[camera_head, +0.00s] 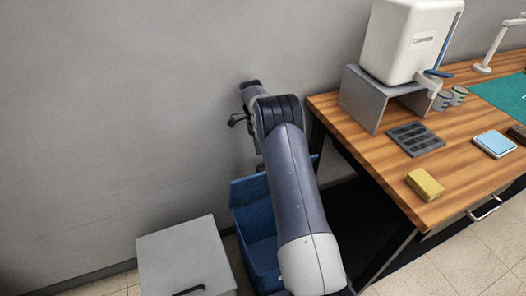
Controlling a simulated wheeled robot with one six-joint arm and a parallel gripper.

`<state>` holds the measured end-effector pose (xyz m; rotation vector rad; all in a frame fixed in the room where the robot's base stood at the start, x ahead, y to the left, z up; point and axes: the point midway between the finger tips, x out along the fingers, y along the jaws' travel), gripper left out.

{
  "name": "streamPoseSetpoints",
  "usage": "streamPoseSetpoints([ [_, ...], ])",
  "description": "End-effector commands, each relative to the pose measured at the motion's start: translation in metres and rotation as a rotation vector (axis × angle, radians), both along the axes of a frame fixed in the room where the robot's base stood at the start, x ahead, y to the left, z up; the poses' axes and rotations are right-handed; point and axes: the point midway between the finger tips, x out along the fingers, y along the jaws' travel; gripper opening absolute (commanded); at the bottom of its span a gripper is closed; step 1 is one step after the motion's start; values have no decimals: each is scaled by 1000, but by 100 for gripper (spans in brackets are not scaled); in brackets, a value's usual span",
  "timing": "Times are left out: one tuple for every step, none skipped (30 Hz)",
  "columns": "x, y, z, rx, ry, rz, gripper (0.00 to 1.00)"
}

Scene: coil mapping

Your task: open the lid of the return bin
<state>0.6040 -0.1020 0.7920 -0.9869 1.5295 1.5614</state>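A blue bin (256,252) stands on the floor left of the wooden table, partly hidden behind my arm. A raised blue panel (248,190) rises at its back; I cannot tell whether this is a lid or the bin's back wall. My gripper (236,121) is at the far end of my arm, near the grey wall and above the bin's back in the picture. Its fingers are small, dark and partly turned away, so their opening is unclear. I see nothing held in it.
A grey box (184,252) with a black handle stands left of the bin. The wooden table (385,170) is at the right, bearing a white machine (405,40) on a grey stand, a dark tray (415,139) and a yellow block (425,184). The grey wall closes the back.

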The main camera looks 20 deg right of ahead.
Motion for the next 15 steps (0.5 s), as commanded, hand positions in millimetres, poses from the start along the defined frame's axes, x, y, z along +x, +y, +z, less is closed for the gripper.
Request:
streamPoseSetpoints([
  [1, 3, -10, 5, -3, 0, 60],
  [1, 3, -9, 5, -4, 0, 59],
  [2, 3, -7, 5, -4, 0, 56],
  [3, 3, -5, 5, -4, 0, 53],
  [5, 3, -2, 6, -6, 0, 49],
  [7, 3, 3, 5, -7, 1, 41],
  [9, 3, 7, 5, -6, 1, 33],
  [11, 3, 12, 5, -8, 1, 33],
  [13, 3, 18, 5, -7, 1, 33],
  [15, 3, 22, 4, -7, 1, 33],
  [17, 3, 27, 4, -6, 1, 33],
  [19, 3, 33, 3, -7, 2, 33],
  [20, 2, 38, 3, -6, 2, 33],
  [22, 2, 42, 3, -7, 2, 33],
  [23, 2, 47, 3, -5, 1, 33],
])
